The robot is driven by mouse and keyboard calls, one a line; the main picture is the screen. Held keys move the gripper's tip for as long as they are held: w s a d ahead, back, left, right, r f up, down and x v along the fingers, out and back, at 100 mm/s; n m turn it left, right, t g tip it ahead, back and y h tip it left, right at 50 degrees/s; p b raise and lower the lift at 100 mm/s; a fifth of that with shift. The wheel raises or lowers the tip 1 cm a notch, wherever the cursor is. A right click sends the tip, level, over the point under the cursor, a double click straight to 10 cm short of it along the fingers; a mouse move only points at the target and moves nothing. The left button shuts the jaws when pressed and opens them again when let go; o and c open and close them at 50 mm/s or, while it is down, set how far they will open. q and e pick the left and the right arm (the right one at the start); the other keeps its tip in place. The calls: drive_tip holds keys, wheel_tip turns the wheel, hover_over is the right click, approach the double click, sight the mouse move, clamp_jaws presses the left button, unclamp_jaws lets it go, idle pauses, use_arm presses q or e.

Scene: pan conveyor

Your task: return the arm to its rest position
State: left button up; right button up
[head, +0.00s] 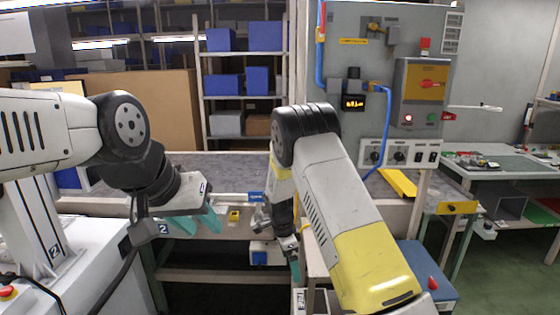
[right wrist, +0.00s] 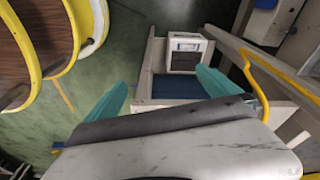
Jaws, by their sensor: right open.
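My left gripper (head: 192,222) is in front of the conveyor bench in the head view. Its teal fingers stand apart with nothing between them. My right arm reaches across the middle of the head view, and its gripper (head: 294,266) points down at the bench's front, partly hidden by the arm. In the right wrist view the teal fingers of the right gripper (right wrist: 162,88) are wide apart and empty. Below them is a small stand with a blue surface and a white box (right wrist: 186,52).
The grey conveyor bench (head: 225,165) runs behind both grippers. A control panel (head: 385,70) stands at the back right. A blue-topped stool (head: 425,268) is beside my right arm. A work table (head: 500,165) is at the far right, with open green floor before it.

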drive_tip(key=s+d+r+n+t+y, duration=0.1)
drive_tip(key=s+d+r+n, duration=0.15)
drive_tip(key=r, duration=0.55)
drive_tip(key=s+d+r+n+y, duration=0.1)
drive_tip(key=s+d+r+n, duration=0.15)
drive_tip(key=r, duration=0.55)
drive_tip(key=s+d+r+n+t+y, duration=0.1)
drive_tip(key=s+r, duration=0.2)
drive_tip(key=r, duration=0.5)
drive_tip(key=s+d+r+n+t, duration=0.2)
drive_tip(key=s+r+n, duration=0.2)
drive_tip(key=s, duration=0.6)
drive_tip(key=s+d+r+n+t+y, duration=0.1)
drive_tip(key=s+r+n, duration=0.4)
drive_tip(key=s, duration=0.5)
wheel_tip(320, 180, up, 2)
drive_tip(key=shift+d+r+t, duration=0.2)
drive_tip(key=shift+d+t, duration=0.3)
drive_tip(key=shift+d, duration=0.4)
